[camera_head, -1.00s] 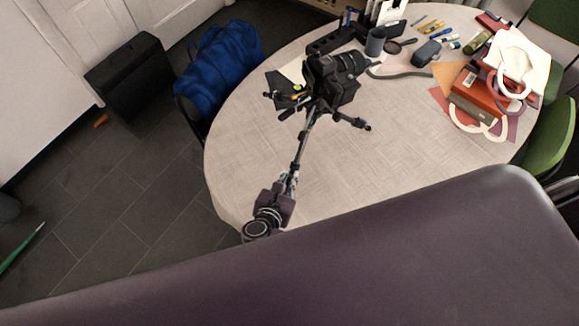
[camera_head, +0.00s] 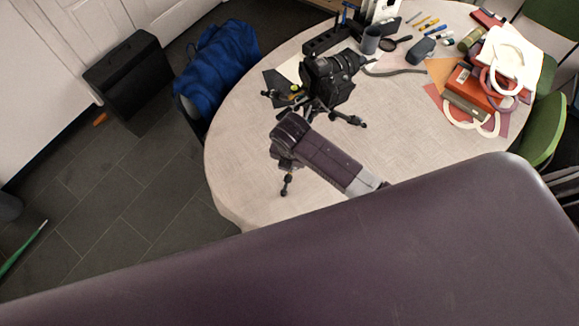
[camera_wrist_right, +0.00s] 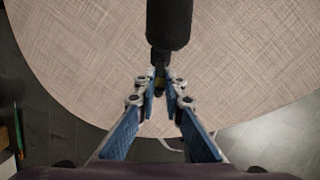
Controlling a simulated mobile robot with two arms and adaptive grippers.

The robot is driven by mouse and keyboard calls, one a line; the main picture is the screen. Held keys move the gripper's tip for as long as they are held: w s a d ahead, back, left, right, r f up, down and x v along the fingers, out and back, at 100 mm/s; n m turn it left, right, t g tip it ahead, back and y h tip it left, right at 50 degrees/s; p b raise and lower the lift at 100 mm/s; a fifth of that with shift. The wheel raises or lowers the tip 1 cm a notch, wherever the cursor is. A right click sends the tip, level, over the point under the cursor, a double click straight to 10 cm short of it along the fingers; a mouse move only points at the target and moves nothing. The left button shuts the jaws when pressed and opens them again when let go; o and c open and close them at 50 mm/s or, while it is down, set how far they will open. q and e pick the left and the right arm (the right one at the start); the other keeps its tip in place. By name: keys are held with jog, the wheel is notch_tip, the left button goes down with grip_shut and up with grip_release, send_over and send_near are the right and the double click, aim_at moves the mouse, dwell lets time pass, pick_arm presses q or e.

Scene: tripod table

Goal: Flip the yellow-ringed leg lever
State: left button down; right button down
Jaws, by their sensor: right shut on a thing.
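A black camera on a tripod (camera_head: 333,80) stands on the round table (camera_head: 240,150), its legs spread. One leg points toward the near left, and its foot (camera_head: 285,186) shows below my right arm. In the right wrist view, this leg's thick black tube (camera_wrist_right: 169,24) comes down from the top. In the head view my right wrist covers the leg's middle and hides the gripper. My left gripper is not in view.
Red boxes (camera_head: 468,90) and white-handled bags lie at the table's right. A grey cup (camera_head: 371,40), a dark rack (camera_head: 325,40) and pens stand or lie at the back. The table's front right is mostly clear.

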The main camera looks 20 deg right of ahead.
jog(key=shift+w+d+r+g+y, duration=0.25)
jog(key=shift+w+d+g+y, duration=0.15)
jog(key=shift+g+y, duration=0.45)
jog(key=shift+w, duration=0.1)
jog(key=c, duration=2)
grip_release()
jog(key=r, duration=0.8)
jog(key=d+r, duration=0.1)
jog(key=r, duration=0.3)
